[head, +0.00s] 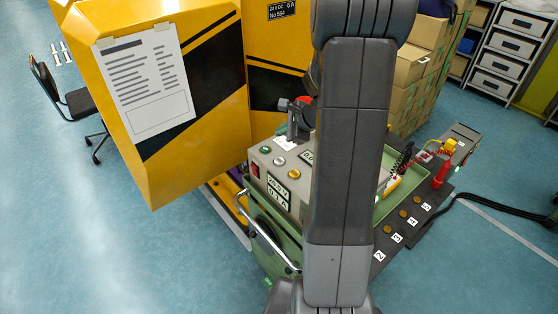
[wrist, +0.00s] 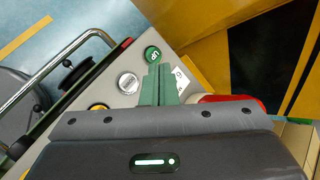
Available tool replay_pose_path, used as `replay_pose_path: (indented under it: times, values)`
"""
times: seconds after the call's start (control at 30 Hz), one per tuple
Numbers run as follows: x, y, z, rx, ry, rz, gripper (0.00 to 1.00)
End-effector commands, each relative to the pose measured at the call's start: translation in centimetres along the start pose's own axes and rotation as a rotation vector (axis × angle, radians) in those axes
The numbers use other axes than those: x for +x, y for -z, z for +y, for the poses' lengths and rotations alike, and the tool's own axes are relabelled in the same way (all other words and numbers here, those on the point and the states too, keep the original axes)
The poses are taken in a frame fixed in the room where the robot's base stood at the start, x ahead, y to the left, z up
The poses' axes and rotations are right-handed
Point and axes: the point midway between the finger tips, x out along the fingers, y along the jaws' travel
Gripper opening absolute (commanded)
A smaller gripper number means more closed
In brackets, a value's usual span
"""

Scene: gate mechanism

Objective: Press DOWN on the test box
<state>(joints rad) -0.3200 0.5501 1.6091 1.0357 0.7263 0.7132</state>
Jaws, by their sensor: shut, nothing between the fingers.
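The test box is a light grey box (head: 270,181) on the green cart, left of my arm in the head view. Its top carries a green button (head: 265,149), a silver button (head: 279,161) and an amber button (head: 294,174) in a row. In the wrist view the green button (wrist: 152,53) lies just beyond my fingertips, and the silver button (wrist: 128,83) lies to their left, uncovered. Its lettering is too small to read. The amber button (wrist: 98,106) is partly hidden by my gripper body. My gripper (wrist: 158,68) is shut and empty over the box top; contact is unclear.
A yellow cabinet (head: 214,75) with a paper sheet stands close behind the box. A metal handle rail (head: 265,240) runs along the cart's front left. A red rounded thing (wrist: 232,98) lies right of my fingers. Blue floor (head: 120,240) is clear at left.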

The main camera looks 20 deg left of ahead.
Motion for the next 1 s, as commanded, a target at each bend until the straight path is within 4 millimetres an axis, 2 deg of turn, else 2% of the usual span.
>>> replay_pose_path:
  times: [0.27,0.7,1.0]
  values:
    - [1.4,1.0,1.0,0.002,-0.001,0.000,0.00]
    - [5.6,4.1,4.1,0.001,0.000,0.000,0.00]
    - [6.1,4.5,4.5,0.000,0.000,0.000,0.00]
